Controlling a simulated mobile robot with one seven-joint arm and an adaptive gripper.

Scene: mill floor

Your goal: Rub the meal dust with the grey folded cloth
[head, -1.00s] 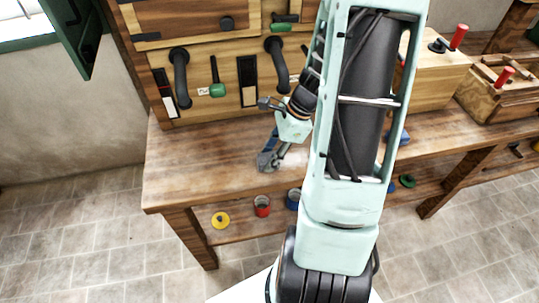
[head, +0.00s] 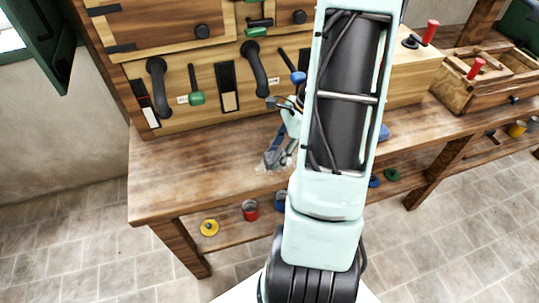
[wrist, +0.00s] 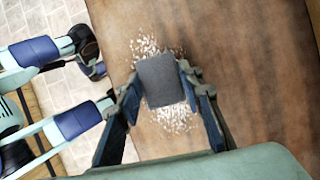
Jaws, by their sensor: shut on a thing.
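The grey folded cloth (wrist: 162,80) is between the fingers of my gripper (wrist: 160,88) in the wrist view, and the fingers are shut on it. The pale meal dust (wrist: 176,120) lies on the brown tabletop and shows on two opposite sides of the cloth. The cloth covers the middle of the patch. In the head view my gripper (head: 277,158) is low over the table, and some dust (head: 264,165) shows beside it. Whether the cloth touches the wood cannot be told for certain.
The wooden workbench (head: 190,180) is bare to the left of my gripper. A panel with handles and levers (head: 196,98) stands behind it. A red pot (head: 250,210) sits on the shelf below.

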